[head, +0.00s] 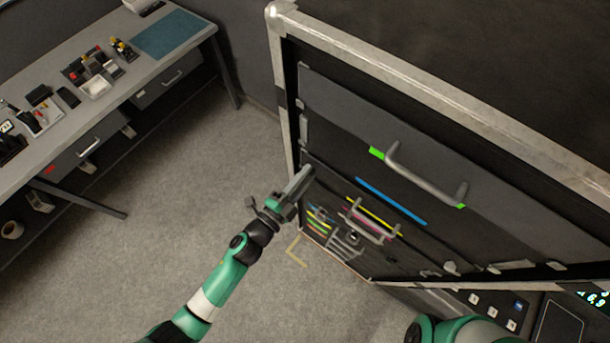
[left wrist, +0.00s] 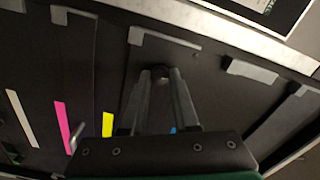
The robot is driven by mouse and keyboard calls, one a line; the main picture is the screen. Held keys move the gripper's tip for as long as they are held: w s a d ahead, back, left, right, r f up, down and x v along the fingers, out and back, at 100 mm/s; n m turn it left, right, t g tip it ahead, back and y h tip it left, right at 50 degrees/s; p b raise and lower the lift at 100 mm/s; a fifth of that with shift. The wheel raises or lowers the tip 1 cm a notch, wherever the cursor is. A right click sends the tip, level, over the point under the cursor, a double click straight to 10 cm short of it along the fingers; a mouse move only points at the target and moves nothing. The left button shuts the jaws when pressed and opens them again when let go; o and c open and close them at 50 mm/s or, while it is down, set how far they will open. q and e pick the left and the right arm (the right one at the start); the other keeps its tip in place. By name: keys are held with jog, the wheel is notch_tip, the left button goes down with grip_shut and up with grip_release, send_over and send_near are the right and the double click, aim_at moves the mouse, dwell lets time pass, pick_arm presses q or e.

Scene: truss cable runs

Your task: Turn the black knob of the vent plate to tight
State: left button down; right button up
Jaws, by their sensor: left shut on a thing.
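My left gripper (head: 306,173) reaches the left edge of the dark panel face in the head view. In the left wrist view its two fingers (left wrist: 160,76) are closed around a small dark round knob (left wrist: 160,71), of which only the tip shows between the fingertips. The knob sits on a dark plate (left wrist: 150,54), which I take to be the vent plate; any marking for tight cannot be read. In the head view the gripper hides the knob. My right gripper is out of view.
A big grey handle (head: 425,175) with green ends stands out from the panel. Blue (head: 390,200), yellow and pink strips and smaller handles (head: 368,222) are lower down. A workbench (head: 130,85) with tools stands at the left. The floor between is mostly clear.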

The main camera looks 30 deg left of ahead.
pick_arm(q)
jog(key=shift+m, duration=0.6)
jog(key=c, duration=0.7)
grip_release()
jog(key=shift+o, duration=0.2)
jog(key=s+a, duration=0.2)
jog(key=s, duration=0.9)
jog(key=shift+s, duration=0.25)
